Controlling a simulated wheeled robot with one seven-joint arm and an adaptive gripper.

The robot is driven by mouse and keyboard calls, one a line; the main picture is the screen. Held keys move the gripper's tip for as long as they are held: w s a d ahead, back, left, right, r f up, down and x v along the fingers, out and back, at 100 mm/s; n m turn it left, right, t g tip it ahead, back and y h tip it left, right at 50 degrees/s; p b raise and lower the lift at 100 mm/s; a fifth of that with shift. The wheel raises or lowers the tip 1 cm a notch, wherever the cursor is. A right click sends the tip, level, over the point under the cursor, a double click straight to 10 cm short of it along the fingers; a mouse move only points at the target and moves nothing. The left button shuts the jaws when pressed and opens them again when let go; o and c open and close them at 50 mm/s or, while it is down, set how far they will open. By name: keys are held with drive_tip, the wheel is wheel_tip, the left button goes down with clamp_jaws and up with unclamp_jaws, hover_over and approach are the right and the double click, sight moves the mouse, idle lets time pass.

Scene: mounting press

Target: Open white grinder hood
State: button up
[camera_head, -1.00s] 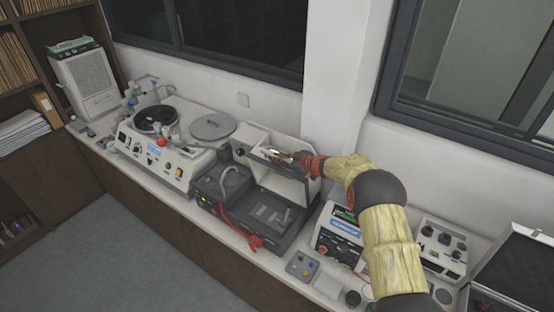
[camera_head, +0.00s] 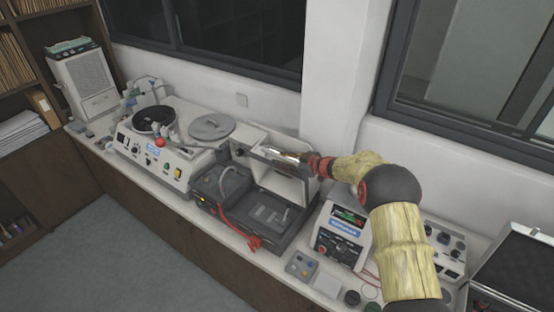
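The white grinder hood (camera_head: 284,184) stands raised at the back of the dark grey grinder (camera_head: 272,214), in the middle of the counter. The grinder's dark bed shows uncovered below it. My gripper (camera_head: 268,150) reaches in from the right, with its metal fingers lying across the upper part of the hood. It looks very near or touching the hood; contact is not clear. The fingers are too small to show whether they are apart or closed.
A white polishing machine (camera_head: 163,150) with a round grey lid (camera_head: 212,127) stands to the left. A white control unit (camera_head: 340,236) and an open black case (camera_head: 515,275) are to the right. A wall and window frame rise close behind the hood.

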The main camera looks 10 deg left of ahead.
drive_tip(key=v, duration=0.8)
drive_tip(key=shift+w, duration=0.1)
drive_tip(key=shift+c, duration=0.2)
